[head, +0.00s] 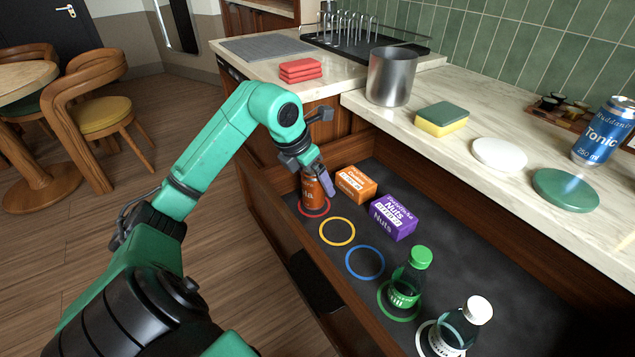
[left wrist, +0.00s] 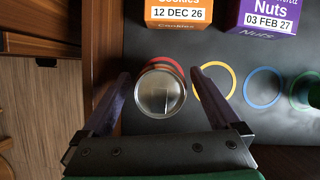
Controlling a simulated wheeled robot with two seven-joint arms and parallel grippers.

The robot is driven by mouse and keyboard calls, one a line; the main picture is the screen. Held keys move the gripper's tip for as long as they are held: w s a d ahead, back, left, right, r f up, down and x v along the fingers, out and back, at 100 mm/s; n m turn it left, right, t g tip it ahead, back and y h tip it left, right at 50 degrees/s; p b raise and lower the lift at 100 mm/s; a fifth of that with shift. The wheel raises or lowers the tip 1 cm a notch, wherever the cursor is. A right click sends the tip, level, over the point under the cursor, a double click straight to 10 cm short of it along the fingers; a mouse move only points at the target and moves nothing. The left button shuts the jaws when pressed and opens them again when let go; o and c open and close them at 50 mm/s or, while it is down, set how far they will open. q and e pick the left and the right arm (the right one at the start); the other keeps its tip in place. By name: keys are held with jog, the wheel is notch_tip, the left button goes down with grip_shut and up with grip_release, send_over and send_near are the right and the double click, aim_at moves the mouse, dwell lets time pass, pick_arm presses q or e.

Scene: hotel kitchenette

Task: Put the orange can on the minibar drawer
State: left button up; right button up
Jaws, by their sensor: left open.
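The orange can (head: 313,192) stands upright in the open minibar drawer (head: 455,250), on the red ring (head: 316,212) at the drawer's far left end. In the left wrist view I see the can's silver top (left wrist: 160,92) from above, with part of the red ring (left wrist: 172,70) behind it. My left gripper (head: 318,176) is at the can. In the left wrist view its two fingers (left wrist: 163,98) are spread, one on each side of the can, with small gaps. My right gripper is not in view.
An orange cookies box (head: 356,184) and a purple nuts box (head: 393,217) stand behind the rings. Yellow (head: 337,231) and blue (head: 365,263) rings are empty. A green-capped bottle (head: 408,280) and a white-capped bottle (head: 462,325) stand nearer. The counter (head: 450,95) rises behind.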

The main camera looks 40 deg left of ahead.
pick_arm(q)
jog(key=v, duration=0.9)
jog(key=shift+s+r, duration=0.2)
jog(key=shift+r, duration=0.15)
